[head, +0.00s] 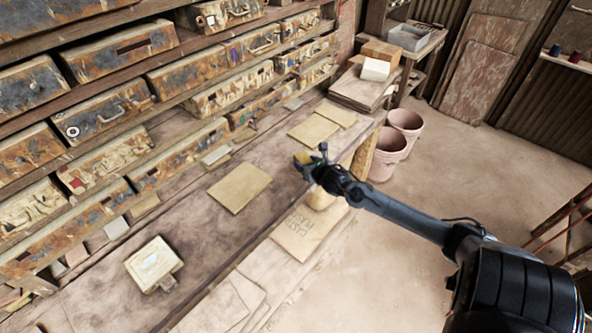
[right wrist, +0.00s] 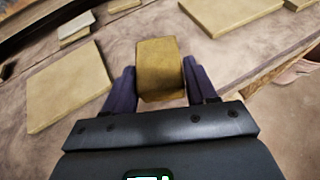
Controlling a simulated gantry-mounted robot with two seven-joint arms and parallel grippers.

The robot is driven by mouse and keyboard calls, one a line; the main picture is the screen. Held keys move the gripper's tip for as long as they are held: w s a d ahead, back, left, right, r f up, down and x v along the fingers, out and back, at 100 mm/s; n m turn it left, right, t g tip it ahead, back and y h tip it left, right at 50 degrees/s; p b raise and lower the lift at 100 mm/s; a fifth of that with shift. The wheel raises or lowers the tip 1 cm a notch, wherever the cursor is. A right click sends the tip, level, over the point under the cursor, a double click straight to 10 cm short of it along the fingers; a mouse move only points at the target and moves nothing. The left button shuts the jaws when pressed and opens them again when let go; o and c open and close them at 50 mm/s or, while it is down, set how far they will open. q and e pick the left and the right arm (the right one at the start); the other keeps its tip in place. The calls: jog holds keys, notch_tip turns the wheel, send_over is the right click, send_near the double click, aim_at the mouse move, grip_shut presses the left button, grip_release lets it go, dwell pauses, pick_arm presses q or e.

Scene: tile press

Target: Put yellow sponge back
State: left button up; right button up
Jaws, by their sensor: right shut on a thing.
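The yellow sponge (right wrist: 160,68) is a block held between the two fingers of my right gripper (right wrist: 161,90) in the right wrist view. In the head view the right gripper (head: 302,163) is above the front part of the bench, with the sponge (head: 305,157) small and partly hidden at its tip. The gripper is shut on it. The sponge appears above the bench surface, though the exact height is hard to judge. My left gripper does not show in either view.
Flat tan tiles lie on the workbench (head: 195,228), including one tile (head: 239,187) left of the gripper and others (head: 314,128) beyond it. A pale press block (head: 153,264) sits at the near left. Drawers (head: 120,50) line the back. Pink buckets (head: 404,125) stand on the floor.

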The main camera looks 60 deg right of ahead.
send_over(296, 173)
notch_tip(296, 173, down, 4)
jog(key=shift+a+r+b, duration=0.1)
jog(key=shift+r+b, duration=0.15)
jog(key=shift+b, duration=0.15)
jog(key=shift+f, duration=2.05)
jog(key=shift+f+b, duration=0.1)
jog(key=shift+b, duration=0.2)
jog(key=o, duration=1)
